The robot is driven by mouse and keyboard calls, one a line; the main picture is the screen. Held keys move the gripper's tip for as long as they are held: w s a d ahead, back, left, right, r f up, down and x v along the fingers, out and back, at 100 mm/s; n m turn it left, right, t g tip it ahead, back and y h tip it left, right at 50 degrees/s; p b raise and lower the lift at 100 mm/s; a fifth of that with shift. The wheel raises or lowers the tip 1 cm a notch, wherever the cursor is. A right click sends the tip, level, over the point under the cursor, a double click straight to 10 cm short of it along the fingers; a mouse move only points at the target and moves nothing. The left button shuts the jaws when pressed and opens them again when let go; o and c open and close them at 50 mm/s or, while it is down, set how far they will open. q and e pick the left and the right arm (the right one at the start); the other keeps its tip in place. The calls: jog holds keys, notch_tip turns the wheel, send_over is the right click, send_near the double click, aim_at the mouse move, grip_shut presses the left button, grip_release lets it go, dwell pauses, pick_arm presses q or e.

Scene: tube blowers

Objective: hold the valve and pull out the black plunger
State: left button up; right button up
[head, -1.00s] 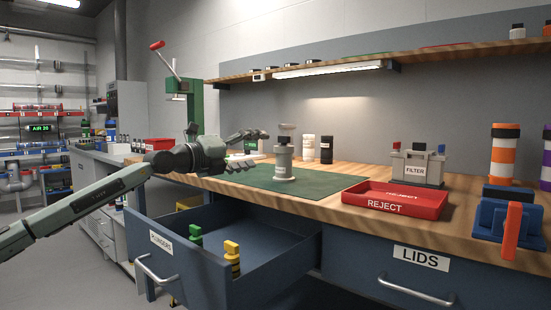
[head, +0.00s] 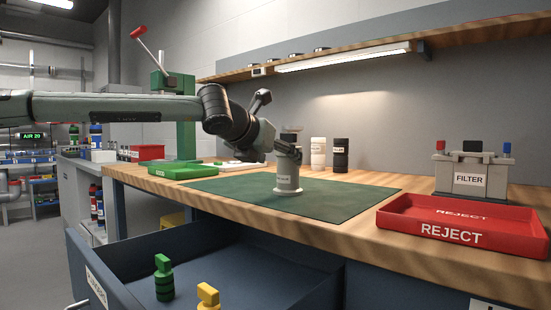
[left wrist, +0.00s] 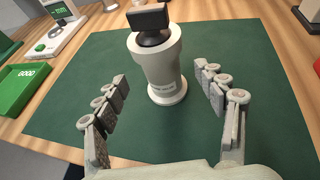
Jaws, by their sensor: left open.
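The pale grey valve (head: 288,172) stands upright on the green mat (head: 345,192). The black plunger (head: 289,138) sits in its top. In the left wrist view, the valve (left wrist: 165,75) is ahead of my gripper and the plunger's flat black handle (left wrist: 148,19) tops it. My left gripper (head: 279,126) comes in from the left beside the valve's upper part. Its fingers (left wrist: 160,78) are spread wide and empty, one to each side of the valve's line, and seem short of it. The gripper partly overlaps the valve in the head view. My right gripper is out of view.
A red reject tray (head: 455,237) and a filter stand (head: 470,178) are on the right. White (head: 318,154) and black (head: 341,155) cylinders stand behind the mat. A green tray (head: 172,174) lies left. An open drawer (head: 250,255) below holds green and yellow plungers.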

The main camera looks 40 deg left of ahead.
aim_at(284, 162)
pick_arm(q)
jog(key=x, duration=0.6)
jog(key=shift+w+f, duration=0.2)
jog(key=shift+w, duration=0.05)
jog(key=shift+c, duration=0.3)
jog(key=c, duration=1.4)
jog(key=o, duration=1.4)
